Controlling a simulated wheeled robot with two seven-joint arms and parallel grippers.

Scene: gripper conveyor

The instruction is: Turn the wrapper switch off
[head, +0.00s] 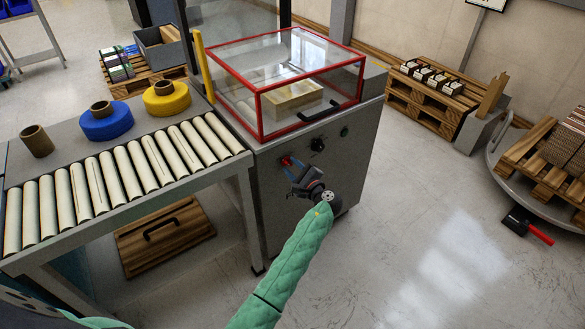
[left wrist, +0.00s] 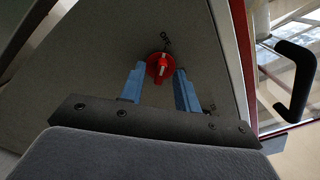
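The wrapper switch is a red rotary knob (head: 286,160) on the grey front panel of the wrapper machine (head: 330,165). In the left wrist view the red switch (left wrist: 160,66) shows a pale bar across its face, roughly upright in the picture. My left gripper (head: 294,168) is at the panel, right in front of the switch. In the left wrist view its two blue fingers are apart, one on each side of the switch, with visible gaps; contact cannot be told. My right gripper is not in view.
A black knob (head: 317,145) sits on the panel right of the switch. Above is a red-framed clear cover (head: 262,112) with a black handle (head: 318,111). A roller conveyor (head: 110,178) with tape rolls stands at left.

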